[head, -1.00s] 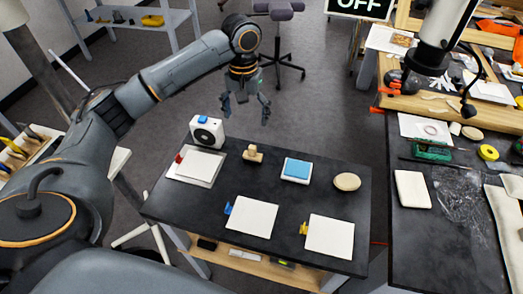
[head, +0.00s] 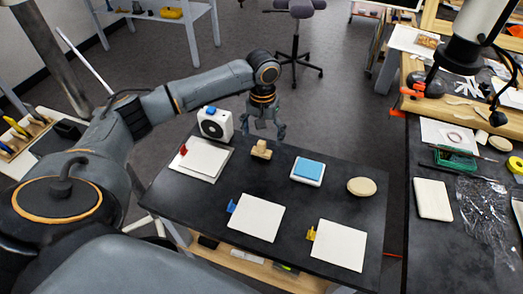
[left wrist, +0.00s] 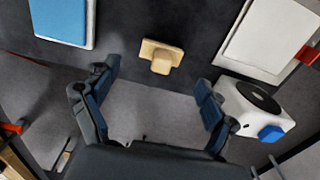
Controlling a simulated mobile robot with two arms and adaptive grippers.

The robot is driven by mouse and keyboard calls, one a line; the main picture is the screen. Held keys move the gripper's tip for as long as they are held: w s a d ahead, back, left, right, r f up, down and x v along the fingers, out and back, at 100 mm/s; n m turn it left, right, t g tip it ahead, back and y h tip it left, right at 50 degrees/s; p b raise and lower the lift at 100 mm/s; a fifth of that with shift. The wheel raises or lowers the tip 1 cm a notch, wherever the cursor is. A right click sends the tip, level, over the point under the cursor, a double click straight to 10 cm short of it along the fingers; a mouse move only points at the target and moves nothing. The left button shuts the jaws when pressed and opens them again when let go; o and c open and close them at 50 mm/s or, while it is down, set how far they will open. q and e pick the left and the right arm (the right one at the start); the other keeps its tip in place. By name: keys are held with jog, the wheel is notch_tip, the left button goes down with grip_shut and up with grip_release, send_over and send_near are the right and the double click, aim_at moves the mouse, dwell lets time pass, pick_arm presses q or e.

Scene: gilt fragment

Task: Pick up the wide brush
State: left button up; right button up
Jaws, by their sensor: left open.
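A small tan block with a raised grip (head: 261,149), which seems to be the wide brush, sits on the dark table (head: 215,185) near its far edge. In the left wrist view it (left wrist: 161,55) lies just beyond the gap between the fingers, with nothing touching it. My left gripper (head: 266,130) is open and empty, pointing down at the table's far edge, just behind the block. Its two spread fingers also show in the left wrist view (left wrist: 152,88). My right gripper is not in view. Bristles cannot be made out.
Left of the block stand a white fan-like device (head: 215,123) and a white board with a red clip (head: 206,161). To the right are a blue-topped pad (head: 308,170) and a tan oval (head: 361,187). Two white sheets (head: 257,218) (head: 338,244) lie in front.

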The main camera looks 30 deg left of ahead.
aim_at(262, 142)
pick_arm(q)
jog(key=shift+s+f+p, duration=0.2)
jog(key=shift+f+p, duration=0.5)
jog(key=shift+f, duration=2.25)
jog(key=c, duration=1.2)
